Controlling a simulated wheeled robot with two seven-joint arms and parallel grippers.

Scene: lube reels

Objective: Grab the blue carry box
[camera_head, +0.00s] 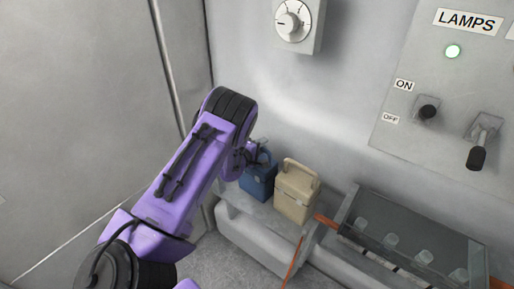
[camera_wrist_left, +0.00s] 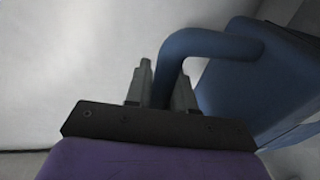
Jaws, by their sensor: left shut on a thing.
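The blue carry box (camera_head: 260,182) stands on a light grey ledge at the wall, beside a beige carry box (camera_head: 295,192). My left gripper (camera_head: 258,150) is at the blue box's handle, partly hidden by my purple arm in the head view. In the left wrist view the blue box (camera_wrist_left: 262,82) fills the right side. Its curved handle (camera_wrist_left: 200,40) passes between the two fingers of my left gripper (camera_wrist_left: 161,85), which is shut on it. I cannot tell whether the box is lifted off the ledge. My right gripper is not in view.
The ledge (camera_head: 262,240) runs along the wall. A glass-topped case (camera_head: 410,235) with several clear items stands to the right, with an orange strip near it. A wall panel holds a lamp, switch and lever (camera_head: 477,157); a dial box (camera_head: 295,22) hangs above.

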